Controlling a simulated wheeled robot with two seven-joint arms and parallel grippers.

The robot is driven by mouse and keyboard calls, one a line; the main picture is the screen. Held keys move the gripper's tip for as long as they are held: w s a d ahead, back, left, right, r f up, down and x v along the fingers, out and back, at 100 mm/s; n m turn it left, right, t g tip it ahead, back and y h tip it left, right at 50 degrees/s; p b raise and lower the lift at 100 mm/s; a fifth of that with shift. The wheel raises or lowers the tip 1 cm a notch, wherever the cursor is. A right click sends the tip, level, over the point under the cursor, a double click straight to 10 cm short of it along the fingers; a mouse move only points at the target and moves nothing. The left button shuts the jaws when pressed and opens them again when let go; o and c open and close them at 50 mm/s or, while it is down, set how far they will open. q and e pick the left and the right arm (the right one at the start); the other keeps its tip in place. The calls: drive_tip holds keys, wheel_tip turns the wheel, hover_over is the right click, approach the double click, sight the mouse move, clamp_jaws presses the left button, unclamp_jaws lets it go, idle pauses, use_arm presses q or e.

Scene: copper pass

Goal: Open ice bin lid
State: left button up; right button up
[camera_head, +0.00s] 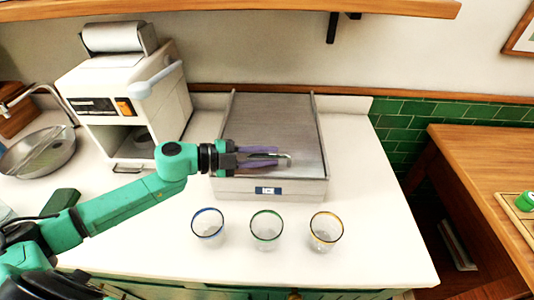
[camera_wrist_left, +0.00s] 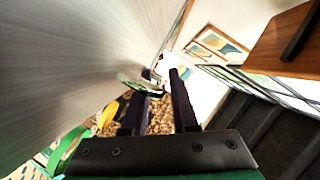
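The ice bin (camera_head: 240,188) is a grey metal box on the white counter, with a small blue label on its front. Its brushed-metal lid (camera_head: 275,120) lies down over the bin between raised side rails. A small metal handle (camera_head: 286,158) sits near the lid's front edge; it also shows in the left wrist view (camera_wrist_left: 152,88). My left gripper (camera_head: 277,157) is at the handle from the left, its two purple fingers apart with a gap between them. I cannot tell whether the fingers touch the handle. My right gripper is not in view.
Three glasses with blue (camera_head: 208,228), green (camera_head: 267,230) and yellow (camera_head: 326,232) rims stand in front of the bin. A white machine (camera_head: 105,105) and a metal pan (camera_head: 40,155) stand to the left. A wooden shelf (camera_head: 220,8) overhangs at the top.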

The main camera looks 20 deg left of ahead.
use_arm(q)
drive_tip(key=shift+w+d, duration=0.1)
clamp_jaws()
drive_tip(key=shift+f, duration=0.1)
idle(1.3)
